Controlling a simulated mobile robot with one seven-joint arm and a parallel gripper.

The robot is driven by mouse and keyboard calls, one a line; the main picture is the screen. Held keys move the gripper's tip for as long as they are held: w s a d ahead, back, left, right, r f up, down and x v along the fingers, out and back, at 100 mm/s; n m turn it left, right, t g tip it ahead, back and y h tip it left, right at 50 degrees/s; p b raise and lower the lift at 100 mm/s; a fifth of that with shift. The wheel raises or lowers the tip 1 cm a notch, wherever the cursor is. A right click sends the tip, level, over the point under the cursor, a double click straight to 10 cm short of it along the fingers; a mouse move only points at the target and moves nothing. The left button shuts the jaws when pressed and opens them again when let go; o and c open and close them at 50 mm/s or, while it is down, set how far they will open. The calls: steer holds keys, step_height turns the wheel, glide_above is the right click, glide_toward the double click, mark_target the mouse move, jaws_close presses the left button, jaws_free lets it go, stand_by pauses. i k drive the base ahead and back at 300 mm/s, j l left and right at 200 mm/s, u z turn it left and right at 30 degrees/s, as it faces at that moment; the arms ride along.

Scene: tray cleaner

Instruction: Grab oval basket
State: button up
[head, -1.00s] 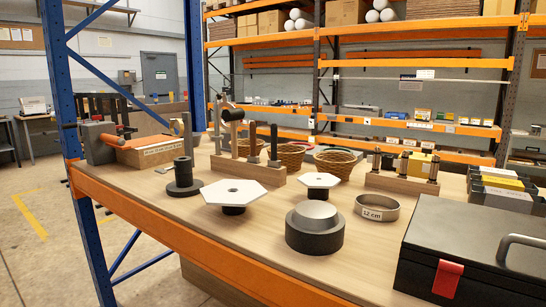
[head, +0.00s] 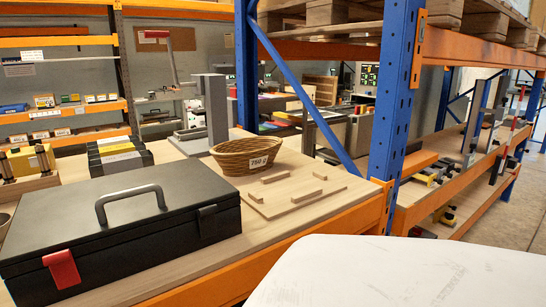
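A brown woven oval basket (head: 232,160) with a white label reading 750 g stands upright on the wooden workbench (head: 190,256), right of the middle of its top in the head view. Its rim is open upward, and I cannot see its inside floor. A board with several small wooden strips (head: 292,190) lies just in front of it and to its right. My gripper is not in view.
A black toolbox (head: 120,235) with a raised handle and red latch stands at the front left of the basket. A grey upright stand (head: 216,108) rises behind the basket. A blue rack post (head: 394,95) stands to the right.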

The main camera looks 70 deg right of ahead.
mark_target(253, 155)
steer(key=z, duration=1.8)
steer(key=k+j+u, duration=0.1)
steer(key=k+j, duration=0.5)
steer(key=j, duration=0.15)
steer(key=i, duration=1.45)
